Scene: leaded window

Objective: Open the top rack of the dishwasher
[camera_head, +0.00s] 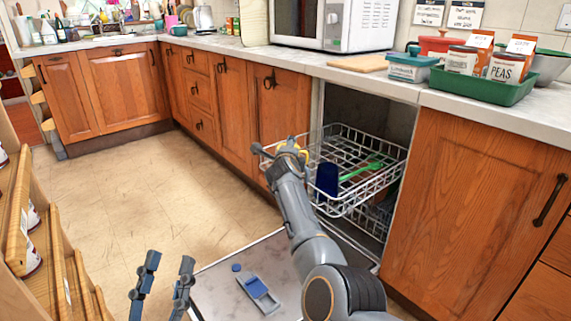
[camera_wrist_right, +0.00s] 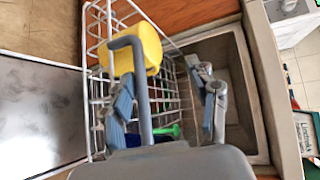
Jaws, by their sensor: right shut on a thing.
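The top rack (camera_head: 352,160) of the dishwasher is a white wire basket, partly out of the dark cavity (camera_head: 375,112). It holds a dark blue cup (camera_head: 327,179), a green utensil (camera_head: 360,172) and a yellow cup (camera_wrist_right: 138,50), mostly hidden by my arm in the head view. My right gripper (camera_wrist_right: 165,95) is at the rack's front and shut on it; the exact contact is hard to see. The dishwasher door (camera_head: 222,292) is down flat. My left gripper (camera_head: 162,285) is open and empty at the bottom left, apart from the rack.
A lower rack (camera_head: 372,215) sits inside below. Wooden cabinets flank the dishwasher, with handles (camera_head: 550,200). A wooden shelf unit (camera_head: 40,250) stands at the left. The counter above holds a microwave (camera_head: 330,25) and a green tray (camera_head: 480,88). The floor (camera_head: 150,200) in the middle is clear.

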